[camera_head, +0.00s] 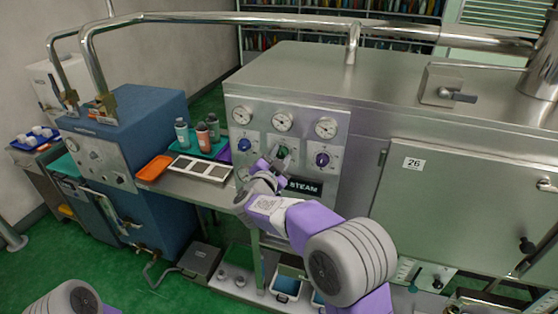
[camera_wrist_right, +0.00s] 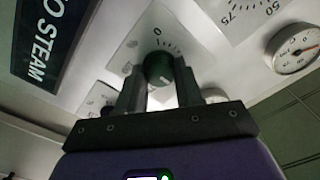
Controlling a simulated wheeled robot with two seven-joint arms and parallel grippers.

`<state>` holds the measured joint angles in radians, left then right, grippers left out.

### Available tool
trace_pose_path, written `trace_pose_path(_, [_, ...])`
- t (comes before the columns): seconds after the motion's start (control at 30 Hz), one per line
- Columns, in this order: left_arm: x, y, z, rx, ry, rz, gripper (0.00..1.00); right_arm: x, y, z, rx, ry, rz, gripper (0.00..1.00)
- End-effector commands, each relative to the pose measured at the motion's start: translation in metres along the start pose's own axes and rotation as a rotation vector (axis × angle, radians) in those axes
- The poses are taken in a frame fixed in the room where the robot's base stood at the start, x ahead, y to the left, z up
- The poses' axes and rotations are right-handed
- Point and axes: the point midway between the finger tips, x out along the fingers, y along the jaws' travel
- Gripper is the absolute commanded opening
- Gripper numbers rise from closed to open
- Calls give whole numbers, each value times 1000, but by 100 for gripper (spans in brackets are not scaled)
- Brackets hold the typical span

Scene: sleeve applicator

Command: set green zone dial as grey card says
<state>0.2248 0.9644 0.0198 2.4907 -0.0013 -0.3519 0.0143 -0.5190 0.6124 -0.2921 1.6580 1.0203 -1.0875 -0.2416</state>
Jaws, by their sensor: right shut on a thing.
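The green zone dial (camera_head: 283,151) is the middle of three dials on the steel machine's front. It is a dark green knob (camera_wrist_right: 158,67) in the right wrist view, with a scale plate around it and a 0 above it. My right gripper (camera_wrist_right: 159,88) is shut on this knob, one finger on each side. In the head view the right gripper (camera_head: 277,165) partly covers the dial. I cannot make out a grey card with readable writing. My left gripper is out of view.
A blue dial (camera_head: 244,144) and a purple dial (camera_head: 322,159) flank the green one, with gauges (camera_head: 282,122) above. A STEAM sign (camera_wrist_right: 45,38) is close beside my gripper.

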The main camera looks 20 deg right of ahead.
Motion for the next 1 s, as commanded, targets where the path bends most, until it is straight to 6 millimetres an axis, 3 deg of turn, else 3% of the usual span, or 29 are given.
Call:
trace_pose_path(0.4, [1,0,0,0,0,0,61,0,0,0,7,-2,1,5])
trace_pose_path(0.43, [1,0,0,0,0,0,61,0,0,0,7,-2,1,37])
trace_pose_path(0.6, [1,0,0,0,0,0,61,0,0,0,6,-2,0,61])
trace_pose_path(0.87, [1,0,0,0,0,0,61,-1,0,0,6,-1,0,61])
trace_pose_path(1.0, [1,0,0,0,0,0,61,-12,0,1,5,-2,-1,61])
